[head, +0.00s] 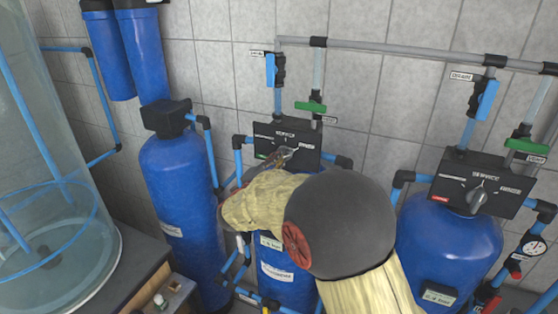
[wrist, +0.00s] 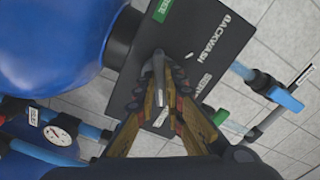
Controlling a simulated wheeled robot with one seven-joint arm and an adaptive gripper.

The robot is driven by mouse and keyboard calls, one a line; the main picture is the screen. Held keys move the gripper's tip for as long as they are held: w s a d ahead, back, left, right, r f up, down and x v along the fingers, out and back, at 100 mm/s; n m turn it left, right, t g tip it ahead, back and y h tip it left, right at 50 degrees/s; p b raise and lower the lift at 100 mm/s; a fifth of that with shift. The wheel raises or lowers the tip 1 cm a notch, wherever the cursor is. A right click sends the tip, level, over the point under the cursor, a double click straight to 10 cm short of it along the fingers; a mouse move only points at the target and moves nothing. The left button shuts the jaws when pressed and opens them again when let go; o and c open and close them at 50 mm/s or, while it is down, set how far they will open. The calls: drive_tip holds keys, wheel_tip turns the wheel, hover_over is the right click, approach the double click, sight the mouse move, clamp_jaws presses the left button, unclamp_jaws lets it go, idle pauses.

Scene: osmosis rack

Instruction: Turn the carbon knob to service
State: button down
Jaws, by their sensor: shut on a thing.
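My gripper (head: 283,157) reaches the black control panel (head: 301,139) on top of the middle blue tank (head: 282,271). In the wrist view, the fingers (wrist: 161,84) are closed on the grey knob (wrist: 159,66) of that panel (wrist: 187,38). The panel carries the words BACKWASH and SERVICE and a small green label (wrist: 162,9), whose text I cannot read. The fingers and my arm hide part of the knob, so I cannot tell exactly which mark it points to.
A second black panel (head: 454,167) with a grey knob (head: 476,196) and a red label sits on the right blue tank (head: 447,245). Pipes with blue and green valve handles (head: 311,107) run above. A tall blue cylinder (head: 180,195) and a clear tank (head: 50,190) stand left.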

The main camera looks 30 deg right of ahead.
drive_tip(key=shift+n, duration=0.4)
drive_tip(key=n+p, duration=0.4)
drive_tip(key=n, duration=0.7)
idle(0.4)
drive_tip(key=shift+p, duration=0.3)
drive_tip(key=c, duration=1.9)
unclamp_jaws()
drive_tip(key=v, duration=1.2)
drive_tip(key=shift+s, duration=0.1)
